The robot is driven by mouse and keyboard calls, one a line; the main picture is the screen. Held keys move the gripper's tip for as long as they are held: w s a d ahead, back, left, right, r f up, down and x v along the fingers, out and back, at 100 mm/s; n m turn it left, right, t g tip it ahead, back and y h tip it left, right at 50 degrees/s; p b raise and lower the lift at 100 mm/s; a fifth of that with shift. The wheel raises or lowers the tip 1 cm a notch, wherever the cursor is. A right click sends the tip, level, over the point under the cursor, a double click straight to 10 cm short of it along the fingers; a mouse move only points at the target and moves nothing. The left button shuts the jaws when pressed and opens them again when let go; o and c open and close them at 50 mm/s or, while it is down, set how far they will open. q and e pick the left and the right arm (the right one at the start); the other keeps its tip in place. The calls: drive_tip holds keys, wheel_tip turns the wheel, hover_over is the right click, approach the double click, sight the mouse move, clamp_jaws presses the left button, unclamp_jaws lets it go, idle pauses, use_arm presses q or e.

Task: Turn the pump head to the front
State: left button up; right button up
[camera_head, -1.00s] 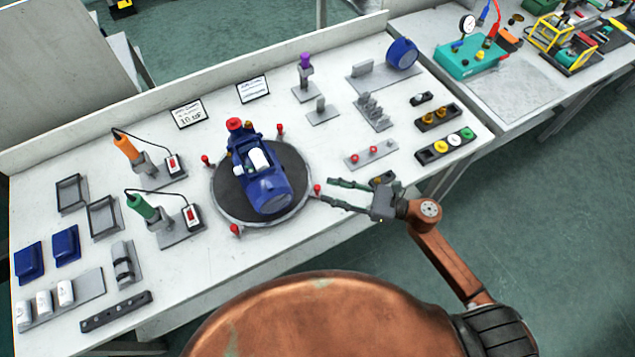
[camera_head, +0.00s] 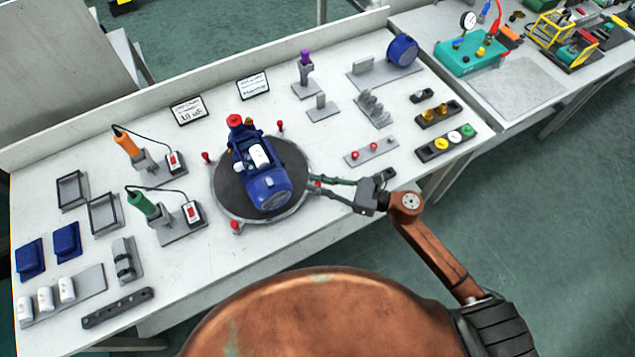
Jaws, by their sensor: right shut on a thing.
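The blue pump (camera_head: 266,190) lies on a round dark turntable (camera_head: 231,191) with a light rim. Its broad blue end points down and slightly right in the picture; a red cap (camera_head: 234,120) is at its far end. Several red knobs stand around the rim, one of them (camera_head: 236,226) at the near left. My right gripper (camera_head: 314,184) is at the turntable's right edge, with its fingers shut on the red knob there, which they mostly hide. My left gripper is not in view.
An orange-handled tool (camera_head: 126,143) and a green-handled tool (camera_head: 141,204) stand left of the turntable. A small rack with red pieces (camera_head: 370,151) lies to the right. The bench front before the turntable is clear.

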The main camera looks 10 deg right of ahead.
clamp_jaws()
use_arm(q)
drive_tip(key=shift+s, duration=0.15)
